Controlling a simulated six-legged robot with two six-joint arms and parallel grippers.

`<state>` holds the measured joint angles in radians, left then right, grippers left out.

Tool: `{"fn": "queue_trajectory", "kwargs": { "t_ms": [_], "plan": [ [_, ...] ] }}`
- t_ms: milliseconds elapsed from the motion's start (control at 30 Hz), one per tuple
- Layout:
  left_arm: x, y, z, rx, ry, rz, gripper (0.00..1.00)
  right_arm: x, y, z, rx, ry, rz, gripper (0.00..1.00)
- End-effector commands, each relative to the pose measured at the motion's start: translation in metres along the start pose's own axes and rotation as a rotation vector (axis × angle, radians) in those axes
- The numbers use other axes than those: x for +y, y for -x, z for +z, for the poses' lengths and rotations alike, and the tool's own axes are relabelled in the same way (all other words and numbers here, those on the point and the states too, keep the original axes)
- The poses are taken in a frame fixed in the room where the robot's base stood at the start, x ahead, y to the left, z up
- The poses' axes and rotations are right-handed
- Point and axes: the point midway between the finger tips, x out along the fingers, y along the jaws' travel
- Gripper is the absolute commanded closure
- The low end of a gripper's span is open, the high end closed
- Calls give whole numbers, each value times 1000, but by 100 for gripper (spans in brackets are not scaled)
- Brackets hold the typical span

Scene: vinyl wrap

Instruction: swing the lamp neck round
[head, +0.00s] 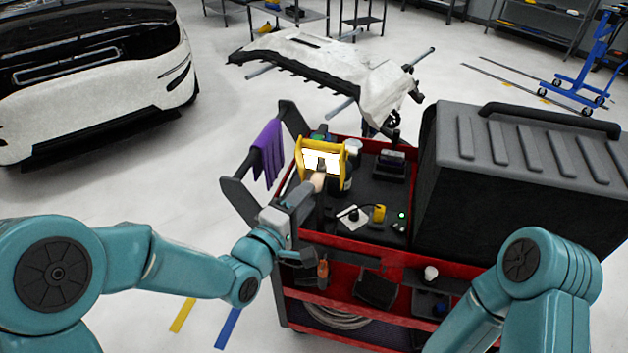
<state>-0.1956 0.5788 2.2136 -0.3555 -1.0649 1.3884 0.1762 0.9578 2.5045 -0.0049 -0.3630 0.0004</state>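The lamp (321,148) has a yellow frame and a bright, lit panel. It stands at the left end of the cart's top, facing me. My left gripper (312,192) is just below and in front of the lamp, close to a small tan part under the panel. The gripper's fingers are dark and small here, so I cannot tell whether they touch or hold the lamp. The lamp's neck is mostly hidden behind the gripper and the panel. My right arm (535,270) comes in at the lower right, and its gripper is out of the picture.
The red cart (350,245) carries a large black case (520,170) on its right. A purple cloth (268,152) hangs at its left end. A dark bottle, a yellow item (379,213) and small tools stand on top. Open floor lies to the left.

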Motion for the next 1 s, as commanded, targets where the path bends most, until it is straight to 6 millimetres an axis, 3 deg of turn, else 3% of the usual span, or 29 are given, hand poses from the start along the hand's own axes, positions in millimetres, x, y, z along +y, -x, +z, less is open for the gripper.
{"fn": "queue_trajectory", "kwargs": {
  "t_ms": [100, 233, 600, 700, 733, 1000],
  "plan": [
    [2, -21, 0, -1, 0, 0, 64, -2, 7, 0, 0, 0, 0, 57],
    [1, -35, 0, -1, 0, -1, 64, -3, 9, 0, 0, 0, 0, 57],
    [0, -41, 0, 0, 0, -1, 64, -3, 9, 0, 0, 0, 0, 57],
    [0, -40, 0, 0, 0, -1, 96, -3, 9, 0, 0, 0, 0, 57],
    [0, -40, 0, 0, 0, -1, 100, -3, 9, 0, 0, 0, 0, 57],
    [0, -40, -1, -6, 0, 0, 100, -3, 8, 0, 0, 0, 0, 57]
  ]
}}
